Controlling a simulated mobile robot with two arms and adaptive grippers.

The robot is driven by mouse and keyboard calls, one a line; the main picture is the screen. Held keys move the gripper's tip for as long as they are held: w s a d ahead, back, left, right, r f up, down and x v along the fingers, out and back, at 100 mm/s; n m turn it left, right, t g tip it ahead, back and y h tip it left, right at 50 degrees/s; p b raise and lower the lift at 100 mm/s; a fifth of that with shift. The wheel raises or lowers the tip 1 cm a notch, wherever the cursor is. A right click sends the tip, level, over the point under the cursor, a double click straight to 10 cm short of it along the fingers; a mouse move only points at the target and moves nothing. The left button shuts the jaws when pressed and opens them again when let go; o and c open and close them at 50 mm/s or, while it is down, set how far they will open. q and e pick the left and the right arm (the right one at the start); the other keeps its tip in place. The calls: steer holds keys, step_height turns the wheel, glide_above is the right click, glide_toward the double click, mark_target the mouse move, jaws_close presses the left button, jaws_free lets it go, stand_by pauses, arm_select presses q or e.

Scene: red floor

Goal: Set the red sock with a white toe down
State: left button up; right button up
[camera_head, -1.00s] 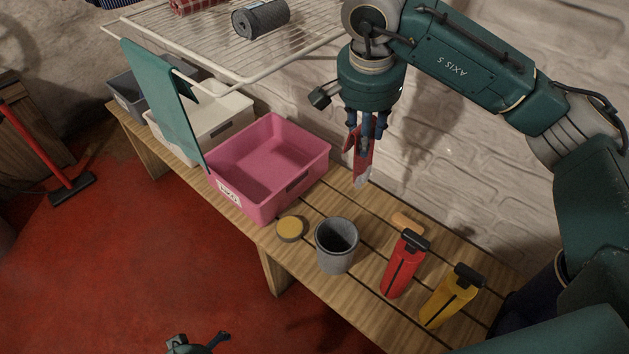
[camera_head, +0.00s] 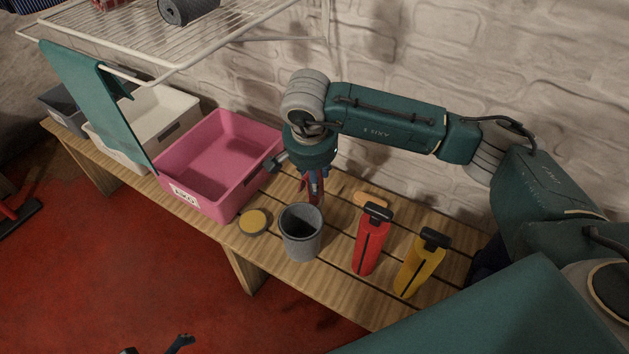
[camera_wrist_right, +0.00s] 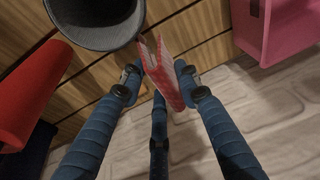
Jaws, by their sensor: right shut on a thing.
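My right gripper (camera_head: 314,196) points down over the wooden bench (camera_head: 232,246), behind the grey cup. It is shut on the red sock (camera_head: 320,186), which is mostly hidden by the fingers in the head view. In the right wrist view, the sock (camera_wrist_right: 166,73) hangs between the blue fingers (camera_wrist_right: 158,88), with a pale part at its upper end near the cup's rim. I cannot tell whether the sock touches the slats.
The grey cup (camera_head: 301,240) stands just in front of the gripper, with a yellow-topped tin (camera_head: 253,222) and pink bin (camera_head: 181,195) to the left. Red (camera_head: 369,247) and yellow (camera_head: 418,268) upright objects stand right. A wire shelf (camera_head: 140,40) hangs above left; the wall is behind.

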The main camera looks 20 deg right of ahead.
steer(key=shift+f, duration=1)
steer(key=o, duration=1.1)
